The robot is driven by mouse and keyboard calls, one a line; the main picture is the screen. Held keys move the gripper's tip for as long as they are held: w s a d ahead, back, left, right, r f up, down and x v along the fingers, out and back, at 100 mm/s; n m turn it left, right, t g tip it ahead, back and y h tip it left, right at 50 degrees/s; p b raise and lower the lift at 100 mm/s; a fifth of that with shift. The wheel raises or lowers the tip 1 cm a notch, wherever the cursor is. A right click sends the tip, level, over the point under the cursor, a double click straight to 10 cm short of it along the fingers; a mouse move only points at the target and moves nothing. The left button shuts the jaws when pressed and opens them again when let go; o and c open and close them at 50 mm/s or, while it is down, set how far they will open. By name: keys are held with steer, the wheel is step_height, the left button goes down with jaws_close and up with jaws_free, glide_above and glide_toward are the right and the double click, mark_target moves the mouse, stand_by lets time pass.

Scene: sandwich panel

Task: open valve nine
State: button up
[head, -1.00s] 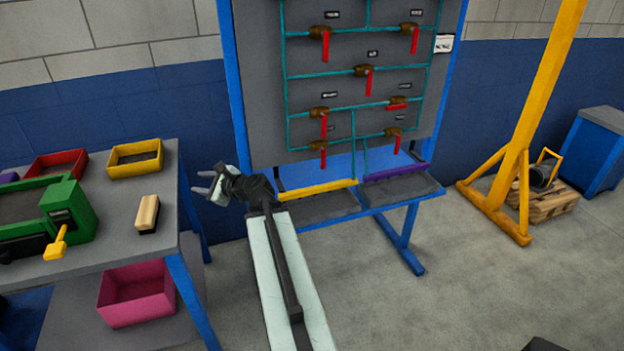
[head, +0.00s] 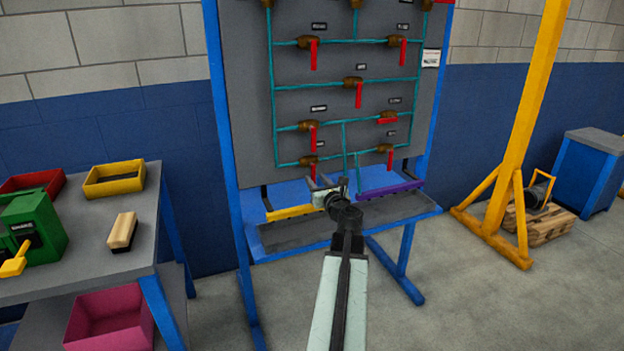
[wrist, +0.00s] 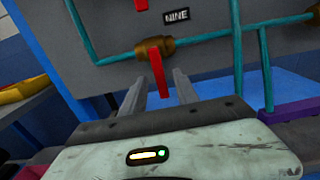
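Valve nine is the brass valve (wrist: 154,48) beside the "NINE" label (wrist: 176,15) in the wrist view. Its red handle (wrist: 158,76) hangs straight down, across the teal pipe. In the head view this looks like the bottom-left valve (head: 309,160) on the grey panel. My gripper (head: 327,184) is just below it, in front of the panel's lower edge. In the wrist view my gripper (wrist: 160,82) is open, and the handle shows between its two fingers, seemingly beyond their tips. Whether a finger touches the handle I cannot tell.
Several other red-handled valves cover the panel (head: 240,100); one red handle (head: 388,121) lies along its pipe. A tray shelf (head: 290,236) with yellow and purple edges is below. A workbench (head: 85,240) stands left, a yellow post (head: 525,120) right.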

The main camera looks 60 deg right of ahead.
mark_target(314, 178)
steer(key=x, duration=0.3)
steer(key=shift+w+d, duration=0.1)
steer(key=shift+w, duration=0.05)
jaws_close()
stand_by(1.2)
